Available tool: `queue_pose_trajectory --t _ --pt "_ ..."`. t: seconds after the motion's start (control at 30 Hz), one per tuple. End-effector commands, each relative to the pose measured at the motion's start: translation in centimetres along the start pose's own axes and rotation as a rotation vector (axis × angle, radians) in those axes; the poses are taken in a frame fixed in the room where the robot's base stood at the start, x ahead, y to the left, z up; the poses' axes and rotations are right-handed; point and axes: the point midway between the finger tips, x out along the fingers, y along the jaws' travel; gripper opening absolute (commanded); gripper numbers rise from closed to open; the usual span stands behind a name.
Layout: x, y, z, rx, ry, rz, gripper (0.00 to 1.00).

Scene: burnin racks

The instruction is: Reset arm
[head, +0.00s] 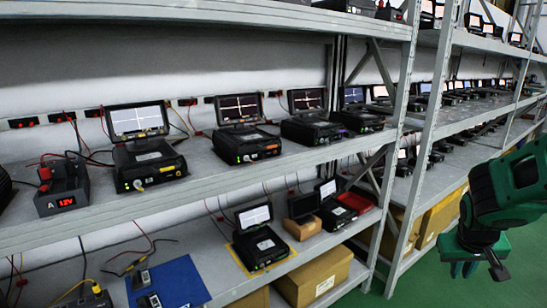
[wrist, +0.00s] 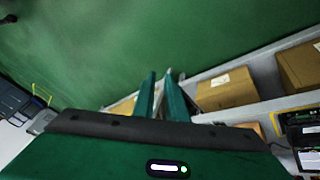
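My gripper (wrist: 160,74) shows in the wrist view as two green fingers with a narrow gap between them. Nothing is held in the gap; a pale strip of shelf shows through it. In the head view my gripper (head: 464,270) hangs at the right edge, in front of the lower shelves and over the green floor. It is clear of the racks and touches nothing that I can see. Part of my arm is cut off by the picture's right edge.
A grey rack (head: 220,172) fills the left and middle, with several screened testers such as this one (head: 140,120). A blue mat (head: 180,285) and cardboard boxes (head: 315,278) are lower down. Green floor (head: 520,262) is free at right.

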Motion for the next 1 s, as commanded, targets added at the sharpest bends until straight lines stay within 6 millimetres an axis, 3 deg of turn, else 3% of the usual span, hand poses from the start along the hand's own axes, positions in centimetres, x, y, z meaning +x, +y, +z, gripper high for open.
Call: queue_pose_trajectory --t 0.1,0.3,0.5,0.67,1.0 --pt "-3.1 1.5 4.2 0.092 -0.097 -0.036 0.12" --pt "-8.0 2.4 11.4 0.217 -0.267 -0.111 0.12" --pt "-11.6 2.2 16.6 0.289 -0.388 -0.173 0.12" --pt "-12.8 2.0 18.2 0.306 -0.428 -0.194 0.12" --pt "-12.8 2.0 18.3 0.307 -0.430 -0.195 0.12"
